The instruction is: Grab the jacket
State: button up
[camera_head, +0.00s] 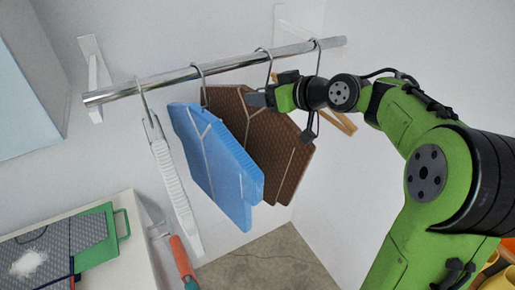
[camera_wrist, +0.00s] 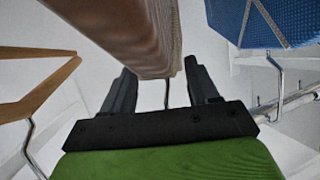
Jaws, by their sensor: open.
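A brown jacket (camera_head: 278,152) hangs by a hook from a metal rail, right of a blue jacket (camera_head: 212,160). My gripper (camera_head: 270,90) is open at the top of the brown jacket, just below the rail. In the wrist view the brown jacket (camera_wrist: 145,32) reaches in between the two spread fingers (camera_wrist: 158,78), with its hanger hook between them. I cannot tell whether a finger touches it. The blue jacket (camera_wrist: 265,22) is to the right there, clear of the fingers.
The metal rail (camera_head: 160,80) runs along the wall on white brackets. A bare wooden hanger (camera_head: 340,122) hangs just right of my gripper, and it shows left in the wrist view (camera_wrist: 38,92). A counter with a green-framed board (camera_head: 100,238) stands lower left. The floor below is clear.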

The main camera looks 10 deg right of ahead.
jog(key=shift+s, duration=0.1)
grip_shut()
jog(key=shift+r, duration=0.1)
dwell(0.3)
